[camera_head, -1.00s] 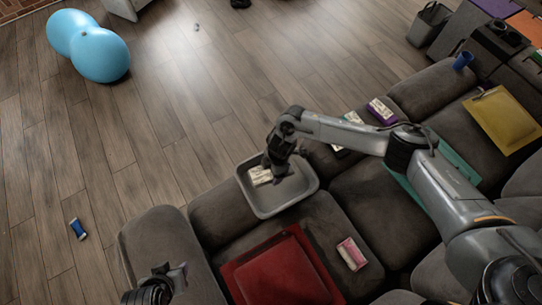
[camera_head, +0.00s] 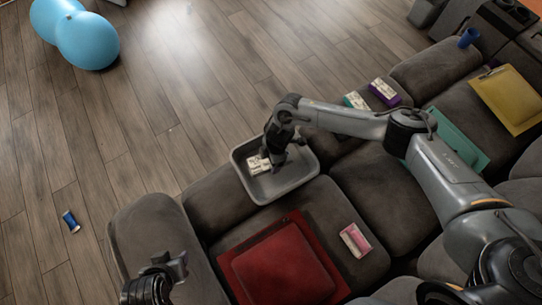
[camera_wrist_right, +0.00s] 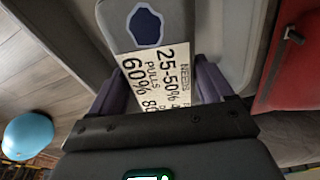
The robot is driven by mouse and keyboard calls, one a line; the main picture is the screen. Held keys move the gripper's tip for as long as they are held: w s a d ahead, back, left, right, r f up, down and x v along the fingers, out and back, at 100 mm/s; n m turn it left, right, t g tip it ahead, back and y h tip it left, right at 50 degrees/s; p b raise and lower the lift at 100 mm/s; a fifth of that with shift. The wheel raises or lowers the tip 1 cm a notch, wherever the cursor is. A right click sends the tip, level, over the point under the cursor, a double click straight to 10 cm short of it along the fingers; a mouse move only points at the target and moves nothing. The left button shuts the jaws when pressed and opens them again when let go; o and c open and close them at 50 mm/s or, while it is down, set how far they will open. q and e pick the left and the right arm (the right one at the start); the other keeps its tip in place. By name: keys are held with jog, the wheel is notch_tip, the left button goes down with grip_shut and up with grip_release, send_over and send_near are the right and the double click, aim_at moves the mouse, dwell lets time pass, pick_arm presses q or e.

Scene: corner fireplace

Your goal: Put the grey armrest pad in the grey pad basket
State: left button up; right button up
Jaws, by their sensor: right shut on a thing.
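The grey pad basket (camera_head: 306,173) is a shallow grey tray on the front edge of the sofa. The armrest pad (camera_head: 258,163), with a white label, is in its left part. My right gripper (camera_head: 273,160) reaches down into the basket and is shut on the pad. In the right wrist view, the pad's printed label (camera_wrist_right: 158,75) lies between the dark fingers (camera_wrist_right: 158,90); a grey surface with a dark blue oval shows beyond it. I cannot tell whether the pad touches the basket floor. My left gripper (camera_head: 174,268) is empty at lower left, its jaw opening unclear.

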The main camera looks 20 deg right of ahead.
jog(key=o, duration=1)
jog(key=shift+c, duration=0.2)
